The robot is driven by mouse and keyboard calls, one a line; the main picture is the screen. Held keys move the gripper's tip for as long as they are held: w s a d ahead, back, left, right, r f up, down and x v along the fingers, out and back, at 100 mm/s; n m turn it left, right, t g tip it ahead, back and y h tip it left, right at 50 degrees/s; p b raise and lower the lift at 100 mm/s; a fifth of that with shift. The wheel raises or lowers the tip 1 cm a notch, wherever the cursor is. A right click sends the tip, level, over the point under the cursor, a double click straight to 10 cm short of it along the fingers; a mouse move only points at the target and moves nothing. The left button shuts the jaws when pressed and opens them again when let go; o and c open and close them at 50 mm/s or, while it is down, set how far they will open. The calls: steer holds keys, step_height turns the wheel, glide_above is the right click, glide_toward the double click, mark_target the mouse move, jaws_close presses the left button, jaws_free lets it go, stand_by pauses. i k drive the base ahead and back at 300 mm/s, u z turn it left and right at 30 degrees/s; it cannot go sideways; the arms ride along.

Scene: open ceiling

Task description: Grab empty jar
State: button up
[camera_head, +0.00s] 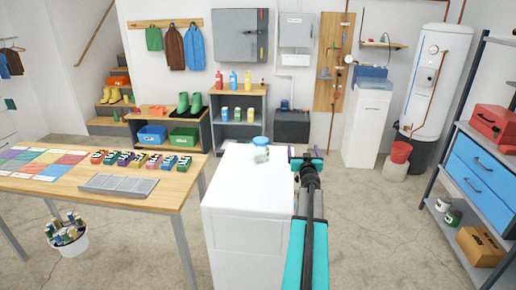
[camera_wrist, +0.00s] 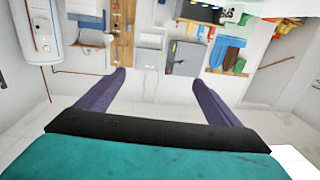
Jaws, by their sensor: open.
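A small clear jar (camera_head: 261,155) with a blue lid stands upright on the top of a white cabinet (camera_head: 248,190), near its back edge. It looks empty, though it is too small to be sure. My gripper (camera_head: 305,153) is open and empty, just to the right of the cabinet and to the right of the jar, not touching it. In the wrist view my gripper's two purple fingers (camera_wrist: 159,80) are spread apart with nothing between them. The jar does not show in the wrist view, which is upside down.
A wooden table (camera_head: 120,203) with coloured blocks and a grey tray (camera_head: 118,184) stands left of the cabinet. A shelf rack (camera_head: 470,170) with blue drawers is at the right. Open concrete floor (camera_head: 380,230) lies between my arm and the rack.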

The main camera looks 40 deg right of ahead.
mark_target(260, 154)
steer(key=i, duration=0.9)
steer(key=u, duration=0.05)
